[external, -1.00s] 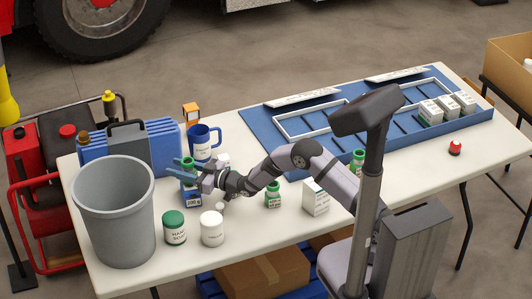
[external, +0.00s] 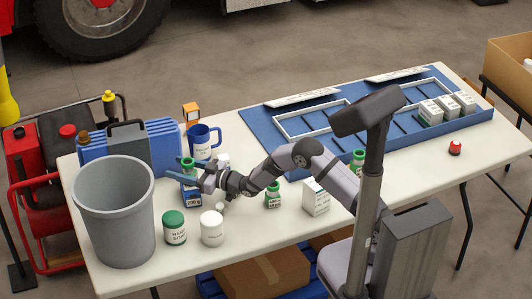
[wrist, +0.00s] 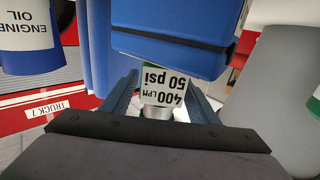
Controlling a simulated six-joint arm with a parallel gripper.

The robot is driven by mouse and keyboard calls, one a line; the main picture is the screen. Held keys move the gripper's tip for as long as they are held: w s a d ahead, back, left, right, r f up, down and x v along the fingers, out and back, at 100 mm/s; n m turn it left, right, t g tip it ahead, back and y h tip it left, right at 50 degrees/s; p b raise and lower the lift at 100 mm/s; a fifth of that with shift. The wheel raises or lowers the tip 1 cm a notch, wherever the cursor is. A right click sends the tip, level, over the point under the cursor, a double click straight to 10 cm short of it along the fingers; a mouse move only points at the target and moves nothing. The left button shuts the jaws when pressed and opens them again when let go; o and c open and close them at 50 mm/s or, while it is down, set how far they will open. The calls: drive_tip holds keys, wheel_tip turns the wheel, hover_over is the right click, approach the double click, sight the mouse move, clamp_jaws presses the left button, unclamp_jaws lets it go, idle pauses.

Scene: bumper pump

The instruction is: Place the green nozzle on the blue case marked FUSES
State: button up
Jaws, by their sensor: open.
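A blue case (wrist: 175,30) with a dark seam adjoins that label in the picture. No FUSES marking is visible; contact with the jaws cannot be told.
A grey bin (external: 113,215), a green-lidded jar (external: 174,228) and a white jar (external: 212,228) stand in front. A blue mug (external: 203,143) and a ribbed blue container (external: 150,142) stand behind. A blue tray (external: 290,167) fills the back right.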

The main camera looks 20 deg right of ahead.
drive_tip(key=b+v, duration=0.1)
drive_tip(key=v, duration=1)
drive_tip(key=shift+s+d, duration=0.15)
drive_tip(key=shift+r, duration=0.1)
